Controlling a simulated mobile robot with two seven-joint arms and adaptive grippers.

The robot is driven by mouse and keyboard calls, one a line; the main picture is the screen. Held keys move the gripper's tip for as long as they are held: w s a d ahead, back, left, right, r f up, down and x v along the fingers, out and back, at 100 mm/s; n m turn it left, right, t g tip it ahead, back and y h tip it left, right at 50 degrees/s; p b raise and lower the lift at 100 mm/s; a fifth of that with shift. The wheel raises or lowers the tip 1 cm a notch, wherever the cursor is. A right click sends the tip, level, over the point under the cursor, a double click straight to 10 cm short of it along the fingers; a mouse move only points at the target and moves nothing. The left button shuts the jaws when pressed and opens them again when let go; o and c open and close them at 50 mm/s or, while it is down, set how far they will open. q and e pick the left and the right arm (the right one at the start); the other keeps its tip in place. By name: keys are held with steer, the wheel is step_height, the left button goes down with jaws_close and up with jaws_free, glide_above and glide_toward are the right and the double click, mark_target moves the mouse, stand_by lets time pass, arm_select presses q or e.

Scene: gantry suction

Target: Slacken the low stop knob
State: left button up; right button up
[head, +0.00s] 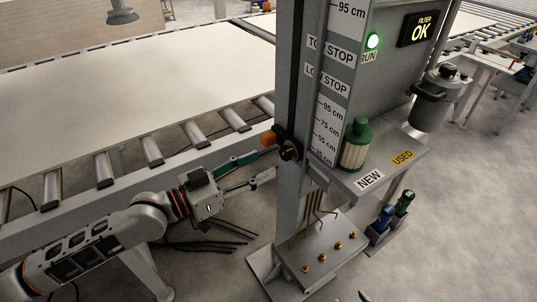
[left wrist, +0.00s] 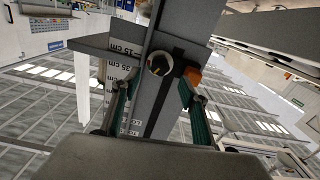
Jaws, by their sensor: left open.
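The low stop knob (head: 289,151) is a round black knob on an orange-and-black stop block (head: 269,140) at the grey column's scale, near its low end. In the left wrist view the knob (left wrist: 160,63) shows face-on, with the orange part (left wrist: 193,74) to its right. My left gripper (head: 264,166) is open, with its green-padded fingers pointing at the column just left of the knob. In the left wrist view the gripper (left wrist: 155,92) has its fingers on either side of the knob's line, with nothing between the pads. Contact with the knob cannot be told. My right gripper is not clearly seen.
The grey column (head: 292,100) carries a centimetre scale. A shelf (head: 410,147) right of it holds a green-capped filter (head: 355,145). A roller conveyor (head: 150,150) with a large pale board (head: 130,90) runs behind my left arm. Thin rods stand over a base plate (head: 325,250) below.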

mark_target(282, 155)
arm_select(q)
steer(key=x, duration=0.5)
steer(key=shift+w+d, duration=0.35)
steer(key=shift+d, duration=0.1)
steer(key=c, duration=1.1)
steer(key=shift+r+n+p, duration=0.2)
steer(key=shift+n+p, duration=0.25)
steer(key=shift+n, duration=0.35)
steer(key=shift+f+n, duration=0.2)
steer(key=shift+n, duration=0.1)
steer(key=o, duration=1)
steer(key=shift+o, duration=0.5)
arm_select(e)
steer(key=shift+s+a+r, duration=0.15)
steer(key=shift+s+a, duration=0.05)
steer(key=shift+s, duration=0.2)
